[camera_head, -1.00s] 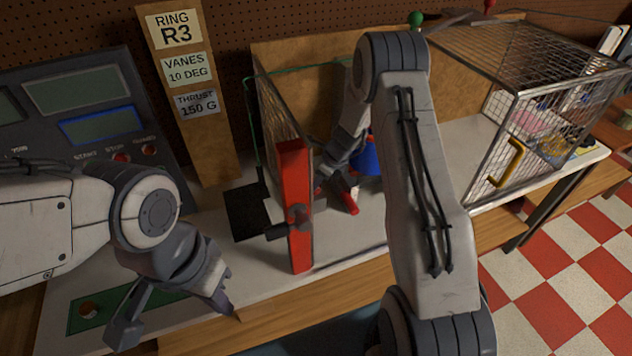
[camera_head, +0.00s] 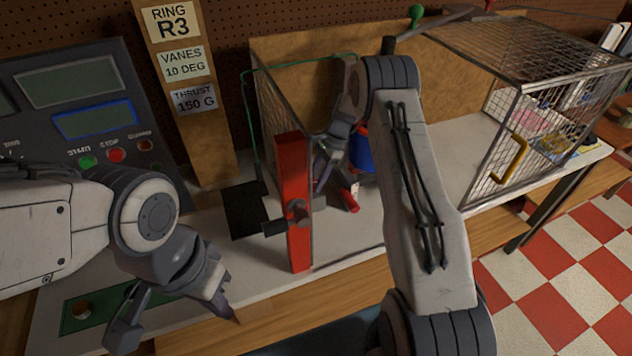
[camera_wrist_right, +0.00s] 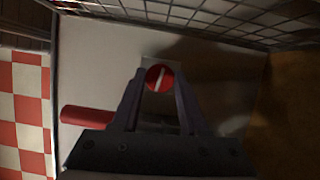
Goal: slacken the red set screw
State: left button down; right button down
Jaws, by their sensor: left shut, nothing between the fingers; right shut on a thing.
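The red set screw (camera_wrist_right: 160,78) shows in the right wrist view as a round red head with a pale, nearly upright slot. My right gripper (camera_wrist_right: 158,86) has its fingertips on either side of the head and is shut on it. In the head view my right gripper (camera_head: 320,176) is inside the mesh enclosure, behind the red upright, and the screw itself cannot be made out there. My left gripper (camera_head: 228,310) is shut and empty over the front edge of the bench, at the lower left.
A red upright (camera_head: 292,200) with a dark knob stands at the enclosure's front. A red rod (camera_wrist_right: 88,115) lies beside my right fingers. A blue part (camera_head: 361,150) is behind my right arm. A control panel (camera_head: 75,95) and a mesh cage (camera_head: 520,75) flank the work area.

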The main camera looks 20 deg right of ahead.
jog(key=shift+n+g+b, duration=0.35)
jog(key=shift+n+g, duration=0.05)
jog(key=shift+n, duration=0.7)
jog(key=shift+c, duration=2.2)
grip_release()
jog(key=b+v, duration=0.3)
jog(key=v, duration=0.7)
jog(key=shift+w+r, duration=0.2)
jog(key=shift+r, duration=0.05)
jog(key=shift+a, duration=0.1)
